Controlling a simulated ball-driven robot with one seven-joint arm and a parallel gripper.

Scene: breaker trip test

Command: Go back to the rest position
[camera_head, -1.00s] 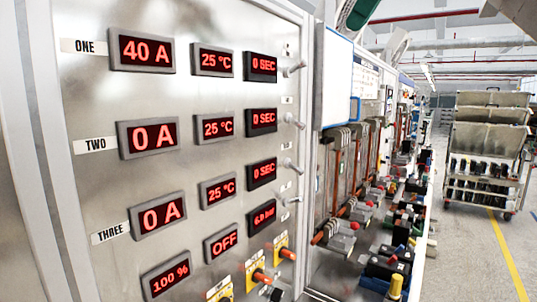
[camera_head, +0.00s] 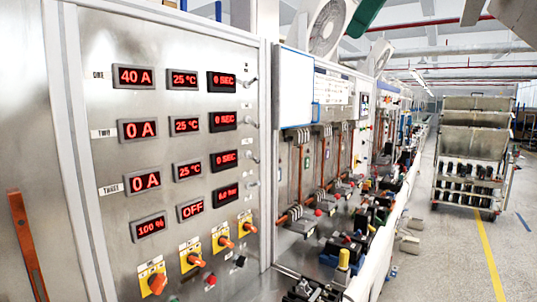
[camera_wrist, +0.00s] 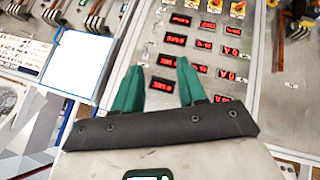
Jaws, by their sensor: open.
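My gripper (camera_wrist: 158,88) shows in the wrist view with two green fingers apart and nothing between them. It points toward the steel control panel (camera_wrist: 262,22), which appears upside down there, and I see no contact. In the head view the control panel (camera_head: 105,105) stands at the left with red displays. The display in row ONE (camera_head: 135,76) reads 40 A. Rows TWO and THREE read 0 A. A small piece of my green gripper (camera_head: 366,17) shows at the top edge of the head view.
Orange rotary switches (camera_head: 156,284) line the panel's lower part. A bench with breakers and clamps (camera_head: 345,258) runs along the right of the panel. A wheeled cart with bins (camera_head: 474,140) stands at the right. The grey floor with a yellow line (camera_head: 490,255) is open.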

